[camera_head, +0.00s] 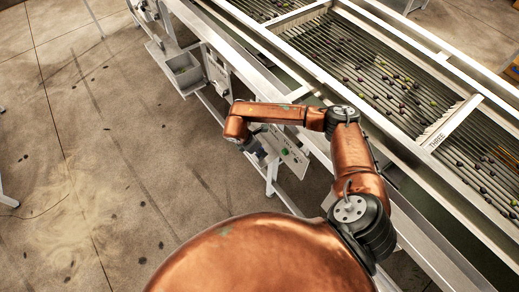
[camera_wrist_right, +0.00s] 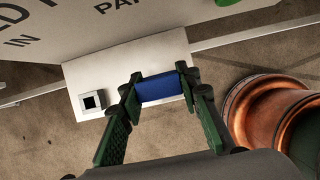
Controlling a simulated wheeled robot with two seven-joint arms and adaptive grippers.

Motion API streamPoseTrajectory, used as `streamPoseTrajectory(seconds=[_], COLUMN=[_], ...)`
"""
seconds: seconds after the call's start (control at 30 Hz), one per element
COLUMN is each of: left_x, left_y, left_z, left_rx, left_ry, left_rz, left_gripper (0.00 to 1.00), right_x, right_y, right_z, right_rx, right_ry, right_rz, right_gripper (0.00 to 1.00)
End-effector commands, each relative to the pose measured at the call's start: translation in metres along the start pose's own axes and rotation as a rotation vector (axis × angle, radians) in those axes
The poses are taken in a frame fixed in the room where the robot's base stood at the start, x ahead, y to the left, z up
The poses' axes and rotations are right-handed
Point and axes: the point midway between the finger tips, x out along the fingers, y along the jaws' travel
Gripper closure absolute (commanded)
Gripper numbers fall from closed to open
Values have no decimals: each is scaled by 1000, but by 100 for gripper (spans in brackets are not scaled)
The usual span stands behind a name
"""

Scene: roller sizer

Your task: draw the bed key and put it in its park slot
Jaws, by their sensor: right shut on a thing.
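A blue block-shaped grip, which I take for the bed key (camera_wrist_right: 160,90), is between the green-padded fingers of my right gripper (camera_wrist_right: 158,78) in the right wrist view. The gripper is shut on it. The blue grip lies against or just over a white plate (camera_wrist_right: 115,75); whether its shank is in a hole there is hidden. In the head view my right arm reaches down to a white panel (camera_head: 293,157) on the machine's near side. My left gripper is not in view.
A white lettered panel (camera_wrist_right: 110,22) with partly readable words, "IN" and "PA", borders the plate. The roller bed (camera_head: 385,85) with dark and green fruit runs along the right in the head view. A grey bin (camera_head: 184,70) hangs farther along. The floor at left is open.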

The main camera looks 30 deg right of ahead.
Motion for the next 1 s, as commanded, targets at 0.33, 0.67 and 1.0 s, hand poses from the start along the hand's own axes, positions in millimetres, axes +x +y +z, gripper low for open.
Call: streamPoseTrajectory(seconds=[0.33,0.67,1.0], left_x=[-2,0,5], left_y=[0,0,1], left_z=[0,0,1], left_rx=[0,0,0], left_ry=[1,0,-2], left_rz=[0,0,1], left_gripper=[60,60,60], right_x=[0,3,10], right_y=[0,0,0], right_z=[0,-1,-4], right_rx=[0,0,0], right_ry=[0,0,0], right_rz=[0,0,0], right_gripper=[84,84,84])
